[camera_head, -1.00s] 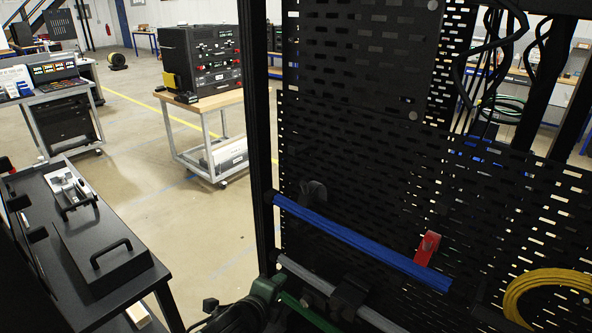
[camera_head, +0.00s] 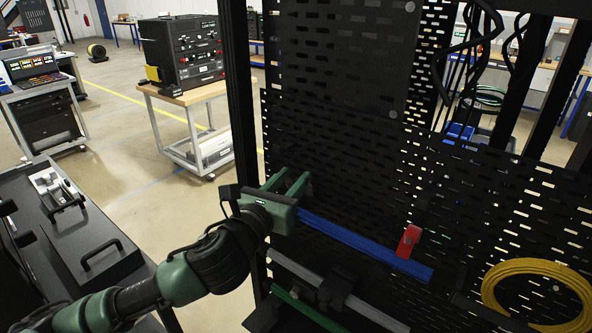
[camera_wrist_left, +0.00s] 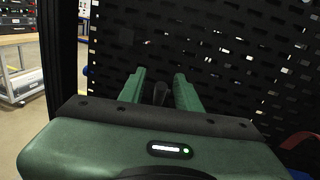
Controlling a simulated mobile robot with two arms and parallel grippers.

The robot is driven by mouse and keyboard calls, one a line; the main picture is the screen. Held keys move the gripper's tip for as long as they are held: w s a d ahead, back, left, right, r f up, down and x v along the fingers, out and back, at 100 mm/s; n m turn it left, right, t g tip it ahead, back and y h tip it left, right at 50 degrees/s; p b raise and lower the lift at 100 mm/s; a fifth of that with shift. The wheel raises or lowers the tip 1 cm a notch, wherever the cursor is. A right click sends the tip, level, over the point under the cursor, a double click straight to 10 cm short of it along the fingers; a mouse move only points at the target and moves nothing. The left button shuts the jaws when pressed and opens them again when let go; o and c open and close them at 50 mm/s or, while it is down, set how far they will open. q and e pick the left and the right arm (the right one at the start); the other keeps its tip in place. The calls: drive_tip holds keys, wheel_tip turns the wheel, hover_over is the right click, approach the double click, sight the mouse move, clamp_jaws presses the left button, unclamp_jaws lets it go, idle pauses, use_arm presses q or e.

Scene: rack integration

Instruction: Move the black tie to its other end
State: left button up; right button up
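A black tie (camera_wrist_left: 160,93) stands between the two green fingers of my left gripper (camera_wrist_left: 159,88) in the left wrist view. The fingers are apart, with gaps showing beside the tie, so the gripper is open around it. In the head view my left gripper (camera_head: 292,180) is at the left end of the blue bar (camera_head: 365,244), against the perforated black panel (camera_head: 340,140). The tie is mostly hidden there by the fingers. My right gripper is not in view.
A grey bar (camera_head: 290,268) with a dark clamp (camera_head: 333,287) and a green bar (camera_head: 312,312) run below. A yellow cable coil (camera_head: 535,265) hangs at right. A black bench (camera_head: 110,275) stands left.

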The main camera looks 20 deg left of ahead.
use_arm(q)
drive_tip(key=shift+w+d, duration=0.2)
drive_tip(key=shift+w, duration=0.7)
clamp_jaws()
idle(0.8)
